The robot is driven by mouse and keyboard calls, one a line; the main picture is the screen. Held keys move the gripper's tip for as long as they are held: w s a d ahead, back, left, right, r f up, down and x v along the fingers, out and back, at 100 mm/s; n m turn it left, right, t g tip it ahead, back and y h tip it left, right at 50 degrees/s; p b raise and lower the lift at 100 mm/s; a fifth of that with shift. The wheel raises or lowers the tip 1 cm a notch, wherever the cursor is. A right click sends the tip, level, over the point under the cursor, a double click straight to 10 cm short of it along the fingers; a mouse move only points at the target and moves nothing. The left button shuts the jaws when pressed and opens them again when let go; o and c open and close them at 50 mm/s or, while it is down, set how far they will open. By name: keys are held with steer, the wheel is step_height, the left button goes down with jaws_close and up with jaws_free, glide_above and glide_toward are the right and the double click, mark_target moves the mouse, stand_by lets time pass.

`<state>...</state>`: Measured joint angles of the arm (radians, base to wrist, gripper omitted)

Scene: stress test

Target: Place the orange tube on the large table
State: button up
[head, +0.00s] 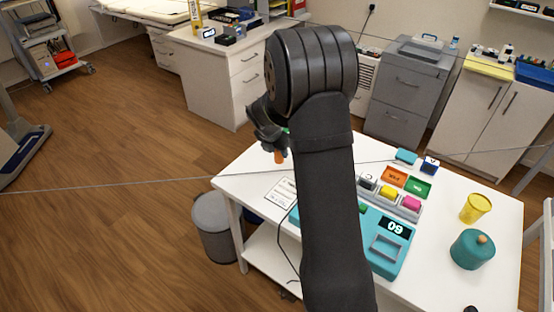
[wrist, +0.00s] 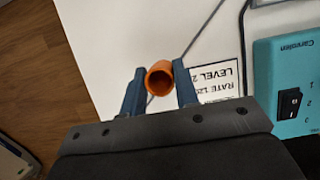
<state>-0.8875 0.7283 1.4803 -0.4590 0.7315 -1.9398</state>
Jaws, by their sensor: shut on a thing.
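The orange tube (wrist: 159,78) is held between the two fingers of my gripper (wrist: 160,88) in the wrist view, its open end facing the camera. In the head view a small part of the orange tube (head: 280,157) shows below my gripper (head: 271,138), near the back left edge of the white table (head: 257,184). In the wrist view the white table (wrist: 105,50) lies behind the tube, beside a printed card (wrist: 222,82). The tube appears held above the table; its lower end is hidden, so contact cannot be told. My arm hides part of the table.
A grey bin (head: 212,228) stands left of the table. A thin cable crosses the view.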

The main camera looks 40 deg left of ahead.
mark_target(276, 159)
steer(key=shift+s+a+f, duration=0.1)
steer(key=shift+a+f, duration=0.35)
steer(key=shift+a, duration=0.05)
steer(key=shift+f, duration=1.9)
steer(key=shift+f, duration=0.15)
steer(key=o, duration=1)
steer(key=shift+c, duration=0.2)
steer(key=v, duration=1.2)
